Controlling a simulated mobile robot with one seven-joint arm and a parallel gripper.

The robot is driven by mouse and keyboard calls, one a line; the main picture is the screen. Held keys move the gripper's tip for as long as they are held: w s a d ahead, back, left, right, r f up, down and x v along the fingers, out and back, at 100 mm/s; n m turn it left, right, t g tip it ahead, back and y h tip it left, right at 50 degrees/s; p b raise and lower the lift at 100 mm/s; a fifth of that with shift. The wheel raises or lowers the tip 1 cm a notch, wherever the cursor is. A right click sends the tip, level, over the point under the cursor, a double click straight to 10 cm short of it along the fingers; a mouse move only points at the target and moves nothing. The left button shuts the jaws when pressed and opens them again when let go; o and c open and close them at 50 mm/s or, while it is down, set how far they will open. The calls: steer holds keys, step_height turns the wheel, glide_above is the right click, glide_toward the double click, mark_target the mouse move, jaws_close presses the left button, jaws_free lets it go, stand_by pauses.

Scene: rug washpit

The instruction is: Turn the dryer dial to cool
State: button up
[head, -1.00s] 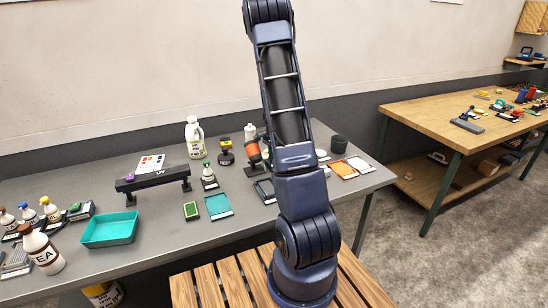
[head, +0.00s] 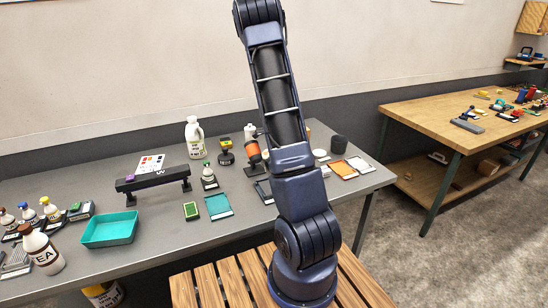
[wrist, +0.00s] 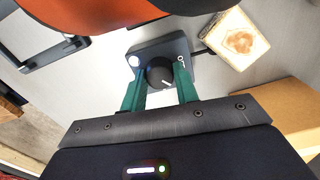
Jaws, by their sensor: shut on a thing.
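The dryer dial (wrist: 159,71) is a round black knob with a white pointer line, on a dark box (wrist: 178,47) in the wrist view. The pointer slants toward the lower right of the picture. A bright white spot (wrist: 133,60) lies left of the knob and a small pale mark (wrist: 181,61) lies right of it. My gripper (wrist: 160,80) has its two green fingers on either side of the knob and is shut on it. In the head view my gripper is out of sight, and I cannot make out the dial there.
A large orange rounded thing (wrist: 80,12) fills the upper left of the wrist view, close by. A pale block with a brown pattern (wrist: 236,39) lies right of the box. In the head view, bottles, a teal tray (head: 110,229) and small items stand on the grey table (head: 165,252).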

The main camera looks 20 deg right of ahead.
steer(key=o, duration=1)
step_height(320, 180, up, 11)
steer(key=shift+f, duration=0.1)
stand_by(0.3)
